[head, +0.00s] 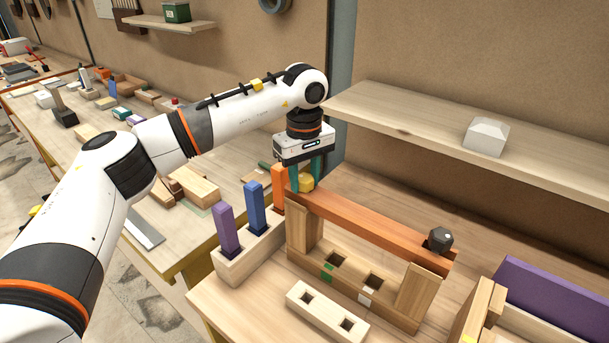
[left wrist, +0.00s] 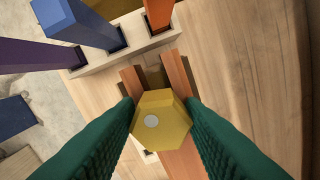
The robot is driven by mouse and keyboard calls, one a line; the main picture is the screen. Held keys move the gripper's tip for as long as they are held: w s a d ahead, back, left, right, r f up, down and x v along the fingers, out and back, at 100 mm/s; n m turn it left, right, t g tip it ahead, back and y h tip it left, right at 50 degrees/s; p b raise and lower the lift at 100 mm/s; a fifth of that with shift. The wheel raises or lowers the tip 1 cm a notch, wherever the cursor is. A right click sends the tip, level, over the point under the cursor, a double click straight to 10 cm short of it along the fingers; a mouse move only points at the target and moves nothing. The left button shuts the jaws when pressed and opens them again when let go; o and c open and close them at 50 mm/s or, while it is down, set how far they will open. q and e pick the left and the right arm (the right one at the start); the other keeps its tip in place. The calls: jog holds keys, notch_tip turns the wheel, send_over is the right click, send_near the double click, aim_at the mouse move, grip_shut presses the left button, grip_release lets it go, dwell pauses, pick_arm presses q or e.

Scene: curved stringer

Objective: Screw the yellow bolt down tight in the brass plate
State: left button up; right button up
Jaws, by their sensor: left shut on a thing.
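The yellow bolt (head: 306,183) has a hexagonal head and sits at the left end of the orange-brown curved stringer (head: 370,226). It also shows in the left wrist view (left wrist: 163,122), with a pale dot on its head. My left gripper (head: 305,174) points down over that end, its two green fingers shut on either side of the bolt head. The bolt's shank is hidden under the head. I cannot make out the brass plate clearly, nor how deep the bolt sits. My right gripper is not in view.
A dark bolt (head: 438,239) stands at the stringer's right end. A wooden block (head: 235,266) with purple, blue and orange bars stands close on the left. A pale block with two square holes (head: 327,312) lies in front. A shelf (head: 400,118) juts out behind.

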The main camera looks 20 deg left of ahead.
pick_arm(q)
jog(key=o, duration=0.9)
jog(key=shift+f, duration=0.55)
jog(key=shift+o, duration=0.7)
jog(key=shift+w+d, duration=0.1)
jog(key=shift+w, duration=0.05)
jog(key=shift+w+a, duration=0.15)
jog(key=shift+a, duration=0.1)
jog(key=shift+r, duration=0.4)
notch_tip(320, 180, up, 11)
